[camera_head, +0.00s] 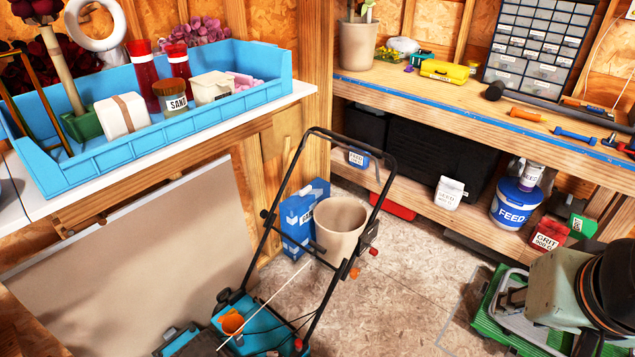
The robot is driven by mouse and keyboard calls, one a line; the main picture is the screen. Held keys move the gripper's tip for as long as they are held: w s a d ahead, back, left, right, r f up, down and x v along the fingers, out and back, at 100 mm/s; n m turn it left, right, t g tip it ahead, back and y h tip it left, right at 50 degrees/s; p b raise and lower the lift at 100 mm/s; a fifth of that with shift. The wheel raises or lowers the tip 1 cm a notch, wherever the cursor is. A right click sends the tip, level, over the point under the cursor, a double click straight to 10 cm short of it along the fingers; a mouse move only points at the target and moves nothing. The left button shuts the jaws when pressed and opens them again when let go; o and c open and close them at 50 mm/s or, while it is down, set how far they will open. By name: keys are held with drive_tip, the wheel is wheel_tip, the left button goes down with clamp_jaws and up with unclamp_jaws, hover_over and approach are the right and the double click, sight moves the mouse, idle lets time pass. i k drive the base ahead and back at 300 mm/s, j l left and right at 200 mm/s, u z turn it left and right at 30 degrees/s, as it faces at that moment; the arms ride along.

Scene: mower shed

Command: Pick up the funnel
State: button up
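A small orange piece (231,321), which looks like the funnel, sits on the teal deck of the push mower (258,318) at the bottom. Its wide side faces up. Its lower part is hidden in or behind the deck, so I cannot tell whether it stands in an opening or just rests there. A thin pale rod passes close to its right side.
The mower's black handle (305,220) rises above the deck. Behind it stand a beige bucket (340,230) and a blue box (297,213). A blue tray (150,143) full of items is on the left bench. Bare floor (405,290) lies right of the mower.

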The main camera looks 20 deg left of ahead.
sight(230, 324)
drive_tip(key=i+u, duration=0.15)
drive_tip(key=u, duration=0.2)
drive_tip(key=i+l+u, duration=0.1)
drive_tip(key=u, duration=0.3)
drive_tip(key=i+l+u, duration=0.15)
drive_tip(key=u, duration=0.2)
drive_tip(key=i+u, duration=0.1)
drive_tip(key=u, duration=0.3)
drive_tip(key=i+l+u, duration=0.15)
drive_tip(key=u, duration=0.2)
drive_tip(key=l+u, duration=0.15)
drive_tip(key=u, duration=0.25)
drive_tip(key=i, duration=0.05)
